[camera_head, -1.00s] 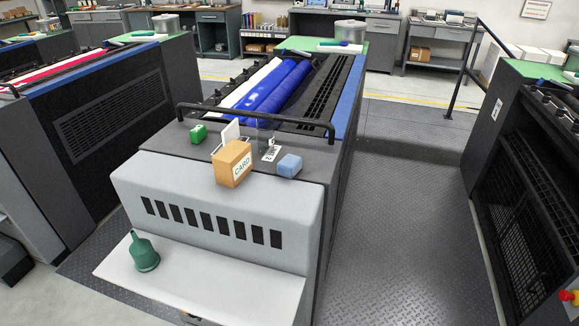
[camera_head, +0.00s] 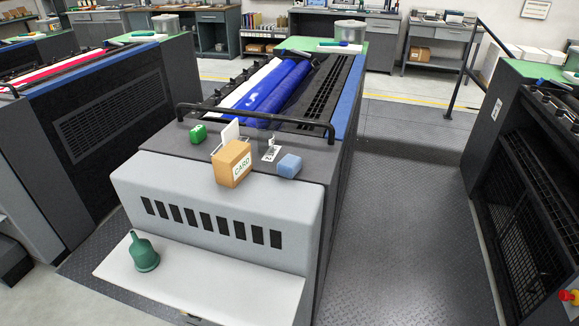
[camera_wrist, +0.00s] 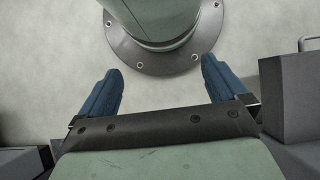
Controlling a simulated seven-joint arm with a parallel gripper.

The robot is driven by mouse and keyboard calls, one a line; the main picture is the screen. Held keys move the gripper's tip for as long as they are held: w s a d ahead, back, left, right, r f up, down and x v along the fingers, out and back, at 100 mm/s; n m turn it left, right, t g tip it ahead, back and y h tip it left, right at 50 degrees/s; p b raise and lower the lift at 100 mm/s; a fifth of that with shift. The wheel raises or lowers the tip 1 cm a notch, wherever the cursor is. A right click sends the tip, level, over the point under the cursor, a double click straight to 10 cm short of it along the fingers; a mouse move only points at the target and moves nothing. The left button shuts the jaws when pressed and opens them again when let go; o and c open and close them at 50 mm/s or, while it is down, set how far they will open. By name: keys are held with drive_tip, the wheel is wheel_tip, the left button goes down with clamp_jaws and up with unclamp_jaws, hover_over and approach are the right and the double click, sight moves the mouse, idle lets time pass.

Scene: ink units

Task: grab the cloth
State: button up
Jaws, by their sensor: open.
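A small light-blue block-like item (camera_head: 289,166) lies on the dark top of the middle ink unit, right of the tan CARD box (camera_head: 232,163). It may be the folded cloth, but its material is too small to tell. My gripper (camera_wrist: 160,68) shows in the wrist view with its two blue fingers wide apart and nothing between them. It points at a pale floor and a round bolted flange with a green column, which look like my own base. The cloth is not in the wrist view, and I cannot make out the gripper in the head view.
A green funnel-like vessel (camera_head: 144,254) stands on the front shelf (camera_head: 215,290). The right aisle is clear.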

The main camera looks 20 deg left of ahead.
drive_tip(key=w+d+r+m+t+h, duration=0.15)
drive_tip(key=w+d+r, duration=0.25)
drive_tip(key=w, duration=0.7)
drive_tip(key=w+d+r+m+t+h, duration=0.1)
drive_tip(key=w+d+r+m+t, duration=0.3)
drive_tip(key=w, duration=0.6)
drive_tip(key=w+d+r+m+t+h, duration=0.1)
drive_tip(key=w+d+r, duration=0.4)
drive_tip(key=w, duration=0.6)
drive_tip(key=w+d+r+m+t+h, duration=0.2)
drive_tip(key=w+r+m+t, duration=0.3)
drive_tip(key=w+r, duration=1.55)
drive_tip(key=w+a+r+m+g+y, duration=0.15)
drive_tip(key=a+r+m, duration=0.35)
drive_tip(key=a+r, duration=0.65)
drive_tip(key=m+g+y, duration=0.3)
drive_tip(key=m+y, duration=0.1)
drive_tip(key=y, duration=0.2)
approach(290, 160)
drive_tip(key=f, duration=0.1)
drive_tip(key=a+f, duration=0.1)
drive_tip(key=f, duration=0.3)
drive_tip(key=shift+w+a, duration=0.3)
drive_tip(key=shift+s+f, duration=0.2)
drive_tip(key=shift+f, duration=0.6)
drive_tip(key=shift+a+f, duration=0.1)
drive_tip(key=shift+f, duration=1.75)
